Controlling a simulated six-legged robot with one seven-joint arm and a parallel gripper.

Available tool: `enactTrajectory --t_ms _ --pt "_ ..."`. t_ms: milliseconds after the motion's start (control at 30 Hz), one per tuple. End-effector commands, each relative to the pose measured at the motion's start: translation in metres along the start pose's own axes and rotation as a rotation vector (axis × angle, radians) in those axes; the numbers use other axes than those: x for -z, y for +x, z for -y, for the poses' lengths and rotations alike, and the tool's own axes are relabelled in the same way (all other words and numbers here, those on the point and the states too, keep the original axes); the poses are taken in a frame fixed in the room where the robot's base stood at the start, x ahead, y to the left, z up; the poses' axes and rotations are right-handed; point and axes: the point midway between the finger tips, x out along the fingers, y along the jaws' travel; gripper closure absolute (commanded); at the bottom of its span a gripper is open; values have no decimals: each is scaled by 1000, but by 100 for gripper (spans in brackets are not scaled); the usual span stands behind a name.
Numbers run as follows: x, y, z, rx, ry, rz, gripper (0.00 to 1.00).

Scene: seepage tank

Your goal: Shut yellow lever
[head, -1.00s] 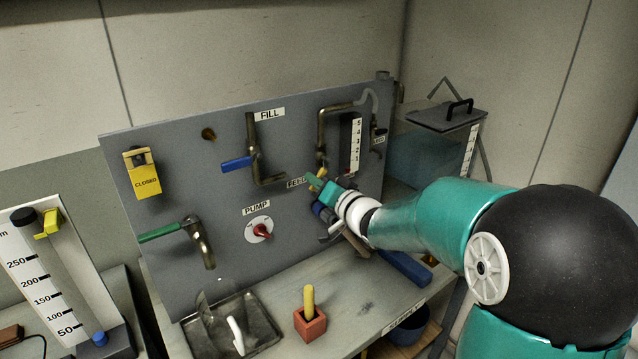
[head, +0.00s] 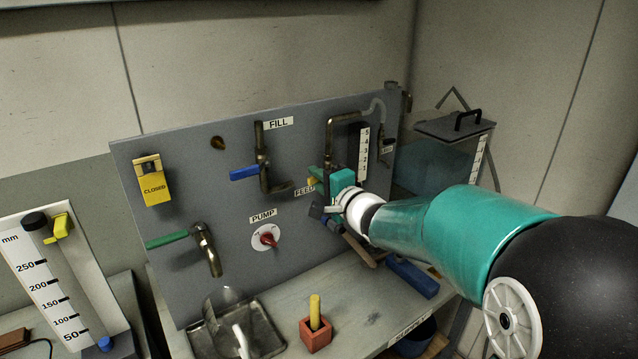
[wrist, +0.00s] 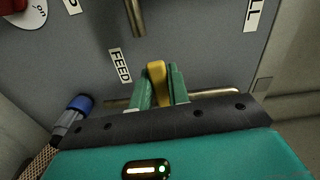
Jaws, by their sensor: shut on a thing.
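The yellow lever (wrist: 156,80) is the feed lever, on the pipe (wrist: 215,94) beside the FEED label (wrist: 121,65). My gripper (wrist: 159,85) is shut on it, with one green finger on each side. In the wrist view the lever lies crosswise to the pipe. In the head view only a small yellow bit of the lever (head: 311,181) shows at my gripper (head: 319,176). My gripper hides the rest of the lever and its pivot.
A blue-capped part (wrist: 78,103) is close beside my gripper. The blue fill lever (head: 244,173), green lever (head: 167,240) and red pump knob (head: 268,239) are on the panel to the left. A red block with a yellow peg (head: 314,335) stands on the bench.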

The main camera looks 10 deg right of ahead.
Motion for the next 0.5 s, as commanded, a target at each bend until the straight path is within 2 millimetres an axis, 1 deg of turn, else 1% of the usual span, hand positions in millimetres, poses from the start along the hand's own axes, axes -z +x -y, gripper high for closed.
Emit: enactTrajectory --t_ms 200,500 --pt "1 0 4 0 67 -2 100" --pt "1 0 6 1 88 -2 100"
